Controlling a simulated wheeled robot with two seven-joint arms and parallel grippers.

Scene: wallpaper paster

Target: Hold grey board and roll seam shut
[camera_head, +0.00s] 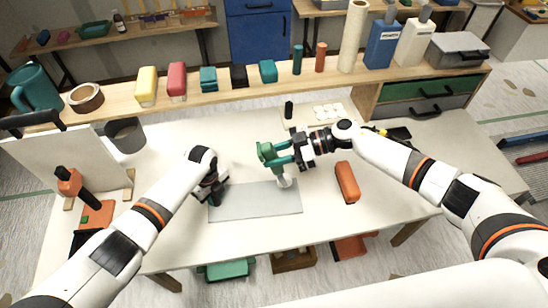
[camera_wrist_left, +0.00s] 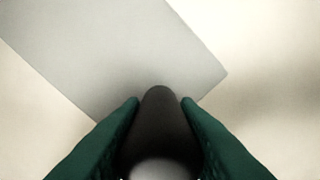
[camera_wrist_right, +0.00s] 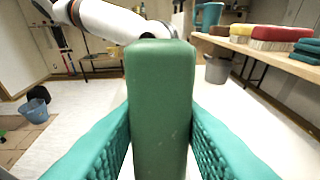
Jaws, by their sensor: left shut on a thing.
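The grey board (camera_head: 255,202) lies flat on the pale table; its edge and a corner also show in the left wrist view (camera_wrist_left: 150,50). My left gripper (camera_head: 212,192) is at the board's left end. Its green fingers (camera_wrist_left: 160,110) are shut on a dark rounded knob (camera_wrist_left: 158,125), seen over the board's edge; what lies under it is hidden. My right gripper (camera_head: 280,153) is shut on the green handle (camera_wrist_right: 160,100) of a seam roller. The roller's whitish head (camera_head: 284,182) is at the board's upper right edge; I cannot tell whether it touches. No seam is discernible.
An orange case (camera_head: 347,182) lies right of the board. A dark grey cup (camera_head: 126,135) and a white panel (camera_head: 70,170) stand left. A wooden shelf (camera_head: 230,97) with coloured blocks runs along the back. The table's front strip is clear.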

